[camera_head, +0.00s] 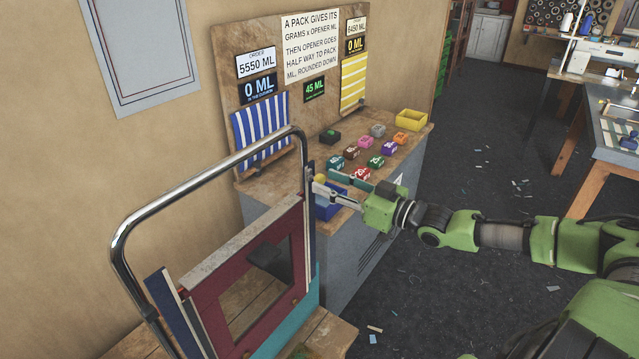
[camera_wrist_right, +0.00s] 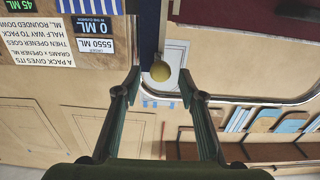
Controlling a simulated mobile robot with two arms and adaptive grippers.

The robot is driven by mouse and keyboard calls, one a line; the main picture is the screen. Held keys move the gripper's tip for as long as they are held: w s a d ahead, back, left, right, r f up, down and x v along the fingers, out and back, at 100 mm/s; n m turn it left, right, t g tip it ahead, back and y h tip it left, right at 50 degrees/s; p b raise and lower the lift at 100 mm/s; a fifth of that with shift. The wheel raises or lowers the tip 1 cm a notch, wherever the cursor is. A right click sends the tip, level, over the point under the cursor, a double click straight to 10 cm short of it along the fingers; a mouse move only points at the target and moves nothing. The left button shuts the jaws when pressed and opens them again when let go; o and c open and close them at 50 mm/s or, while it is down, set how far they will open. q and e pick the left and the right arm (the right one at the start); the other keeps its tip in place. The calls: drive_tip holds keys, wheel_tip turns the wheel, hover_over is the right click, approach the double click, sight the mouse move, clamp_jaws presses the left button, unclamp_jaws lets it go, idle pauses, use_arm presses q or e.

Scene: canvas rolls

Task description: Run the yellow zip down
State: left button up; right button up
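A round yellow knob (camera_head: 321,178) sits near the top of the dark blue strip (camera_head: 308,205) on the right side of the upright framed panel. It also shows in the right wrist view (camera_wrist_right: 160,71), between and beyond the fingertips, against a pale plate. I cannot tell for sure that it is the yellow zip's pull. My right gripper (camera_head: 335,187) is open, its fingers pointing left at the knob. In the wrist view its fingers (camera_wrist_right: 160,84) stand apart, with no visible contact on the knob. My left gripper is not in view.
A chrome tube (camera_head: 205,178) arches over the maroon panel (camera_head: 245,250). Behind it, a bench holds several coloured blocks (camera_head: 362,173), a blue bin (camera_head: 328,211) and a yellow bin (camera_head: 411,119). Blue-striped (camera_head: 262,130) and yellow-striped (camera_head: 353,82) cloths hang there.

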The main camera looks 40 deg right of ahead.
sight(323, 181)
drive_tip(key=shift+x, duration=1.75)
clamp_jaws()
